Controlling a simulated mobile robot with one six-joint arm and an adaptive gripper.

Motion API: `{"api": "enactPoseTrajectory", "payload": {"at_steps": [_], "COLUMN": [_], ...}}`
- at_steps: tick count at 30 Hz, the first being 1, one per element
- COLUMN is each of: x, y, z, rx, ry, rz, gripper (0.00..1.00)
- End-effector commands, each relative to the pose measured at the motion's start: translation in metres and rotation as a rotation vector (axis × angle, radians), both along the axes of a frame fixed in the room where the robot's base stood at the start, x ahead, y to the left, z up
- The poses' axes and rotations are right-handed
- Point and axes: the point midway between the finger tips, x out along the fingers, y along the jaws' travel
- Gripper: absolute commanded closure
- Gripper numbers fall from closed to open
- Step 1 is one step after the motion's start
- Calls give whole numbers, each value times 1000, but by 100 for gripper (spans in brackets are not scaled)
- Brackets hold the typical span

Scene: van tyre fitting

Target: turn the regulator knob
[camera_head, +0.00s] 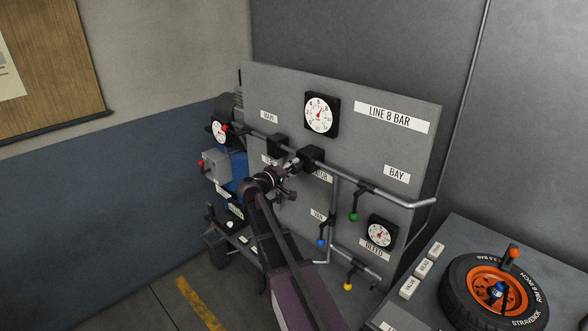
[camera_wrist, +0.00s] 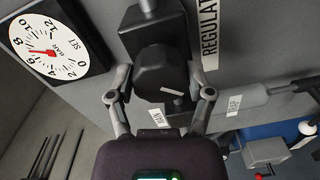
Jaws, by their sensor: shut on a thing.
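The regulator knob (camera_wrist: 160,72) is a dark, faceted knob under a black block in the wrist view, beside the label "REGULAT…" (camera_wrist: 209,35). My gripper (camera_wrist: 159,82) has one finger on each side of the knob and is shut on it. In the head view my gripper (camera_head: 290,172) reaches the panel at the black regulator block (camera_head: 312,156); my arm and gripper hide the knob there. The set gauge (camera_wrist: 55,45) with its red needle is left of the knob in the wrist view. A large round gauge (camera_head: 320,114) sits above the regulator in the head view.
The grey panel (camera_head: 270,88) carries a pipe (camera_head: 372,188) and hanging valves with green (camera_head: 353,217), blue (camera_head: 320,243) and yellow (camera_head: 348,286) knobs. A lower gauge (camera_head: 380,233) sits at right. A tyre (camera_head: 457,290) with an orange rim lies on a bench at lower right.

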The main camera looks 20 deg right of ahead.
Motion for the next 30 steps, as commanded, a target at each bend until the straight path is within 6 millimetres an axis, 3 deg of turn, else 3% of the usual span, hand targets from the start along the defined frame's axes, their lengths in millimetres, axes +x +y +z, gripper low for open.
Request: {"api": "enactPoseTrajectory", "payload": {"at_steps": [11, 12, 14, 15, 30], "x": [2, 2, 2, 2, 0], "y": [0, 0, 0, 0, 0], "z": [1, 1, 1, 1, 0], "rx": [-2, -2, -2, -1, 0], "ry": [-4, -4, -4, -4, -3], "rz": [4, 4, 3, 2, 1], "gripper": [81, 21, 3, 0, 0]}}
